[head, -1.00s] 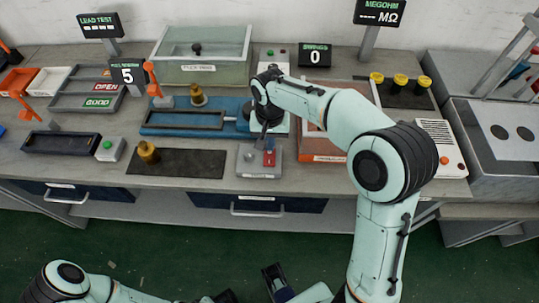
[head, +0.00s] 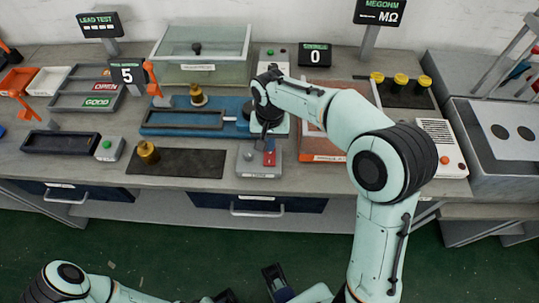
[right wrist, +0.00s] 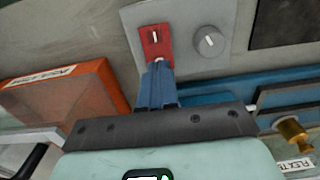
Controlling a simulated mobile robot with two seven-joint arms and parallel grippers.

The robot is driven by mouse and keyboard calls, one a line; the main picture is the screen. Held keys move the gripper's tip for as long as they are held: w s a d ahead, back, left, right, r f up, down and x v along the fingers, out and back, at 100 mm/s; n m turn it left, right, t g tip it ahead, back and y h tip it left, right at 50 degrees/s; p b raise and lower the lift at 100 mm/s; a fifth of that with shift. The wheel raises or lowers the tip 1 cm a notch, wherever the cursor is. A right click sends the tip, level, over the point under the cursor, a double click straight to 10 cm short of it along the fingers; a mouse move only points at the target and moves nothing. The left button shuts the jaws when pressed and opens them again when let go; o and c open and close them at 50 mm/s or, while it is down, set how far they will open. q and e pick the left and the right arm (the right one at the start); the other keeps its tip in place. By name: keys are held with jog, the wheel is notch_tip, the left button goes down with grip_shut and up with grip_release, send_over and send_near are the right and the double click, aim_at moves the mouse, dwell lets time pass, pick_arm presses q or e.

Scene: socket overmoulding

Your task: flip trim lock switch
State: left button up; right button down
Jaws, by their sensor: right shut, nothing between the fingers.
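The trim lock switch is a small pale lever on a red plate (right wrist: 155,40), set on a grey box next to a round grey knob (right wrist: 208,41). In the head view the red plate (head: 269,159) is on the right half of the grey box at the bench front. My right gripper (right wrist: 158,68) is shut and empty, its blue fingertips at the plate's near edge, overlapping it in the wrist view. I cannot tell whether they touch the lever. In the head view the right gripper (head: 267,141) points down just behind the red plate. My left arm (head: 65,280) is low at the left; its gripper's jaws are unclear.
A blue fixture (head: 180,118) with a brass part lies behind and left of the grey box. A dark mat (head: 190,163) with another brass part is to its left. An orange-fronted box (head: 322,156) stands close on the right, under my forearm.

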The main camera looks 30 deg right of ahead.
pick_arm(q)
jog(key=shift+s+f+b, duration=0.1)
jog(key=shift+f+b, duration=0.3)
pick_arm(e)
jog(key=shift+f, duration=0.75)
pick_arm(q)
jog(key=shift+r, duration=0.1)
pick_arm(e)
jog(key=shift+r, duration=0.1)
notch_tip(320, 180, up, 7)
jog(key=p, duration=0.6)
pick_arm(q)
notch_tip(320, 180, up, 6)
jog(key=w, duration=0.2)
jog(key=shift+s, duration=0.1)
